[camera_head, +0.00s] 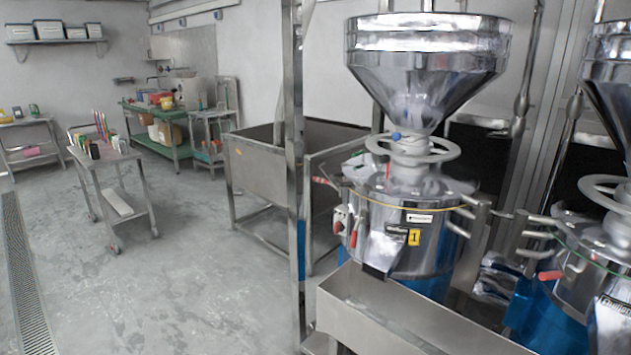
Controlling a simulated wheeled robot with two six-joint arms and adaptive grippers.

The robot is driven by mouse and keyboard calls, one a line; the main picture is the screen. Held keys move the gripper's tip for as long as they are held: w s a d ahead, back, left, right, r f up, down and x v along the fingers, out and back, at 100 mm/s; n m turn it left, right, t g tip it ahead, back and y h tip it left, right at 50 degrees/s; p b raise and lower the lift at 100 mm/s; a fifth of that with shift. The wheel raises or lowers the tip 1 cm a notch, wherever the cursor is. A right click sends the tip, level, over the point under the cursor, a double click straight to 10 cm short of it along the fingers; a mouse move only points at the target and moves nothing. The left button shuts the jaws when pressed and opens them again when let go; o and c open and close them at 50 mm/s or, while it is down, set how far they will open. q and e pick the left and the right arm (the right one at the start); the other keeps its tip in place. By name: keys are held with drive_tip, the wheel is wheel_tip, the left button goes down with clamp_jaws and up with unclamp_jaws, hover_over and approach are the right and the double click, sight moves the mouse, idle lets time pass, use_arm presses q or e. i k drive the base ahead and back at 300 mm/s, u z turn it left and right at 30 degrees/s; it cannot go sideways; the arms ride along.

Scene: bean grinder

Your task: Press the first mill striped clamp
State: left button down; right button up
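The first mill (378,225) is a shiny steel drum with a yellow label (413,237) marked "1", right of centre, under a large steel hopper (428,60). A handwheel (412,148) sits between hopper and drum. On its left side are a red-tipped lever (325,181) and a red-handled clamp (354,237). Bent metal handles (463,215) are on its right side. These parts are too small to tell which one is striped. Neither of my grippers is in view.
A steel trough (400,315) stands in front of the first mill. A second mill (600,260) is at the right edge. A vertical steel post (293,150) and a steel bin (255,170) stand left. A trolley (110,165) is farther left; open floor (190,280) lies between.

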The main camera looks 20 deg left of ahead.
sight(317, 179)
drive_tip(key=u, duration=0.3)
drive_tip(key=i, duration=1.35)
drive_tip(key=z, duration=0.8)
